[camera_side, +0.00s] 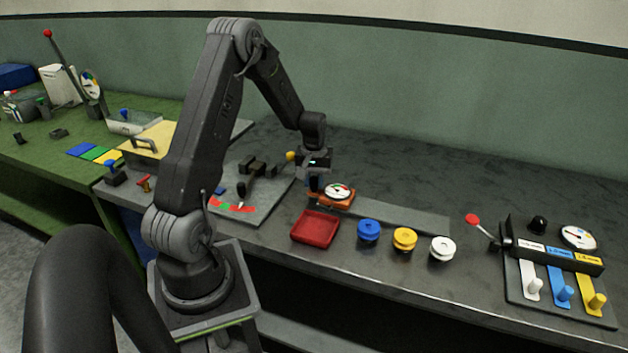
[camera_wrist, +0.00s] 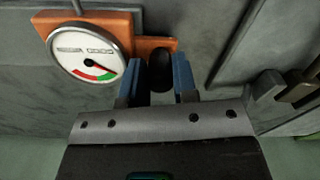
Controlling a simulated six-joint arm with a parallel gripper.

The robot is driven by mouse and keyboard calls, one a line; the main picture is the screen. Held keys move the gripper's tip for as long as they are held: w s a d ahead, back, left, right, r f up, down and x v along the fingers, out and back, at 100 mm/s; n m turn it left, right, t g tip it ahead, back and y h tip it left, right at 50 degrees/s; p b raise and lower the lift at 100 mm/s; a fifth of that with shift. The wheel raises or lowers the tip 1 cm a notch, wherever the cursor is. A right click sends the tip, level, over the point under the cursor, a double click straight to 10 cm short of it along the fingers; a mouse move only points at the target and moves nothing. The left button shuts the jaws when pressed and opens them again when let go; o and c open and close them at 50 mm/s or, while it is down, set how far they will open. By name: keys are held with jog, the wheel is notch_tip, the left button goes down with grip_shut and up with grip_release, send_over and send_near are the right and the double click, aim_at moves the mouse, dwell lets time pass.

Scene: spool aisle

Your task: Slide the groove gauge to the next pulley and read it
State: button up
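The groove gauge is an orange block with a round white dial (camera_side: 338,191), on the bench behind the red tray. My gripper (camera_side: 314,187) is at the gauge's left end in the side view. In the wrist view its blue fingers (camera_wrist: 160,80) stand on both sides of the gauge's black knob and appear closed on it. Three pulleys stand to the right: blue (camera_side: 369,230), yellow (camera_side: 404,238) and white (camera_side: 442,248). They are outside the wrist view.
A flat grey strip (camera_side: 420,219) runs right from the gauge, behind the pulleys. The empty red tray (camera_side: 316,229) is in front of the gauge. A lever with a red knob (camera_side: 473,219) and a panel with colored handles (camera_side: 560,262) stand farther right.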

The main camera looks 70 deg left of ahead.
grip_shut()
jog(key=w+d, duration=0.8)
jog(key=shift+w, duration=0.1)
jog(key=shift+o, duration=0.9)
grip_release()
jog(key=shift+r, duration=0.1)
notch_tip(320, 180, up, 14)
